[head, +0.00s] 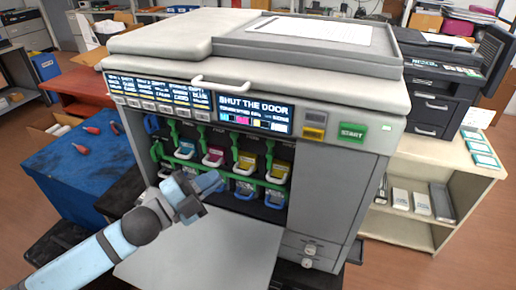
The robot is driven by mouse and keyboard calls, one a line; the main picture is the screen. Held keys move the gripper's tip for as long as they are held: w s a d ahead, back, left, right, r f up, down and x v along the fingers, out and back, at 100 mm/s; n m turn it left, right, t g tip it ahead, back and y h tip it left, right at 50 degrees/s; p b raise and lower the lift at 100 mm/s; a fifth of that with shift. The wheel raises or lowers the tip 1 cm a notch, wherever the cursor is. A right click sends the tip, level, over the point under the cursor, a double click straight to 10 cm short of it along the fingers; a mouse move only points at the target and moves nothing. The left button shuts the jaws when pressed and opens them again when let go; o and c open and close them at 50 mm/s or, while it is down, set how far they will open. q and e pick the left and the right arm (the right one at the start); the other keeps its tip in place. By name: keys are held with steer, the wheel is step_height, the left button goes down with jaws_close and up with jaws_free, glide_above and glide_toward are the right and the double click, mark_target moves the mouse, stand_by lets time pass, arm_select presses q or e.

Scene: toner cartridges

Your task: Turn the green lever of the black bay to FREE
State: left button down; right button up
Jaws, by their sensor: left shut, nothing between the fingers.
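The big grey copier (345,160) has its front door folded down, and the toner bays are open to view. Upright green levers (235,150) stand among the bays. The bays hold cartridges with pale fronts: a cyan one (185,149), a magenta one (213,156), a yellow one (247,161) and another at the right (278,170). I cannot tell which bay is the black one or read any lever's position marks. My left gripper (217,182) is shut and empty, just in front of the lower left bays, hiding part of them. My right gripper is out of view.
The lowered door (215,250) lies below the bays, under my left arm. A screen (254,114) reads "SHUT THE DOOR", beside a green START button (351,132). A blue table (80,170) with red items stands left; a shelf unit (450,165) stands right.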

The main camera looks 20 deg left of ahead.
mark_target(266, 144)
arm_select(q)
steer(key=p+x, duration=0.2)
steer(key=x, duration=0.9)
steer(key=shift+w+d+r, duration=0.15)
steer(key=shift+w, duration=0.05)
steer(key=shift+w+d, duration=0.35)
steer(key=shift+w, duration=0.1)
steer(key=shift+r, duration=0.1)
